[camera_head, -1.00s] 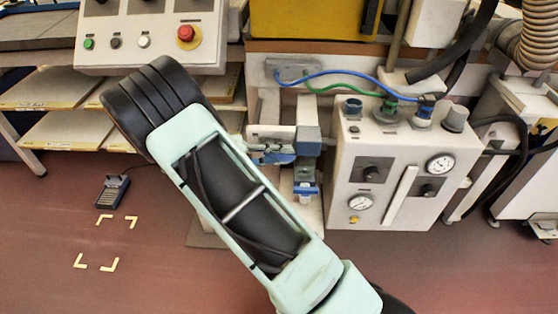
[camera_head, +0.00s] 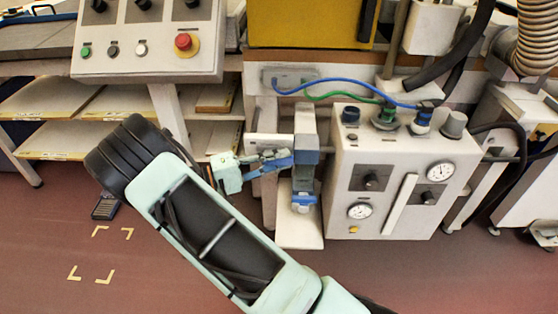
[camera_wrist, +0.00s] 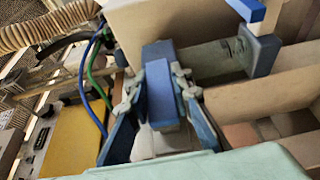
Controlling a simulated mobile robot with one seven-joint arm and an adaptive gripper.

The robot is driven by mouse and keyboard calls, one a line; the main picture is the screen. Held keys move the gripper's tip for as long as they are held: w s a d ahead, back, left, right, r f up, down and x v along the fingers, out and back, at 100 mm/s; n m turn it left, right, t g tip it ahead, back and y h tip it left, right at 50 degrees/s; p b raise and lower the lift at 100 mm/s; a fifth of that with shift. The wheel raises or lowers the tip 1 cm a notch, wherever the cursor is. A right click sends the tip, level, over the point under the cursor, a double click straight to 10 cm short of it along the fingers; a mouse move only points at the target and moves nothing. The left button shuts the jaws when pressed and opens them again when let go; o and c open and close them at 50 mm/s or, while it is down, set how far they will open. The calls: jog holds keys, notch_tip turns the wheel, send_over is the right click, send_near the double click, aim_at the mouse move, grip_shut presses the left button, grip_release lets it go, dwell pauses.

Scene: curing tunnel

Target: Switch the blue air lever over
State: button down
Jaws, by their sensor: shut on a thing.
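The blue air lever (camera_wrist: 188,102) shows in the wrist view as a blue bar between my fingers. My gripper (camera_wrist: 158,88) has its blue-grey fingers on both sides of the bar and is shut on it. In the head view my gripper (camera_head: 278,162) reaches from the left to the blue-grey block (camera_head: 305,150) of a small fixture. The lever is hard to tell from my fingers there, and its pivot is hidden.
Right of the fixture stands a white unit (camera_head: 350,140) with gauges and knobs. A blue hose (camera_head: 340,82) and a green hose (camera_head: 335,95) run above. A control panel (camera_head: 150,55) stands at upper left. A foot pedal (camera_head: 105,207) is on the floor.

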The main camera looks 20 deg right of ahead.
jog(key=shift+r, duration=0.1)
jog(key=c, duration=1.7)
grip_release()
jog(key=a, duration=0.8)
jog(key=s+a, duration=0.1)
jog(key=a, duration=0.3)
jog(key=shift+w, duration=0.1)
